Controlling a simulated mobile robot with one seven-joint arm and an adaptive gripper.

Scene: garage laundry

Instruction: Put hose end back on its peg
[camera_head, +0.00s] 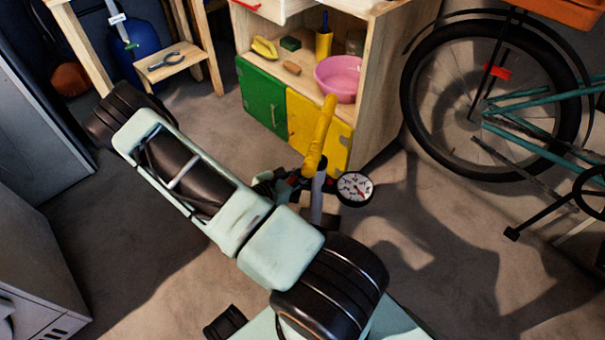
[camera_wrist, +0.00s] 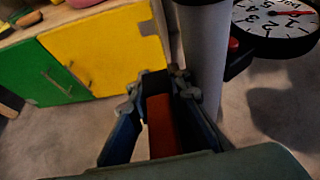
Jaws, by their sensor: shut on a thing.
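A floor pump with a yellow handle (camera_head: 320,132), a pale barrel (camera_wrist: 204,50) and a round gauge (camera_head: 355,188) stands in front of the cabinet. My gripper (camera_head: 284,184) is beside the pump's barrel. In the wrist view my gripper (camera_wrist: 158,88) is shut on an orange-red piece, which appears to be the hose end (camera_wrist: 161,125). The fingertips are close to the barrel's left side; I cannot tell whether they touch it. A dark bracket with a red part (camera_wrist: 234,45) sits between barrel and gauge. I cannot make out the peg or the rest of the hose clearly.
A wooden cabinet with green (camera_head: 262,99) and yellow (camera_head: 318,130) doors stands behind the pump, with a pink bowl (camera_head: 339,76) on its shelf. A bicycle (camera_head: 490,95) stands at right. A wooden step with pliers (camera_head: 165,64) is at upper left. Floor at lower right is clear.

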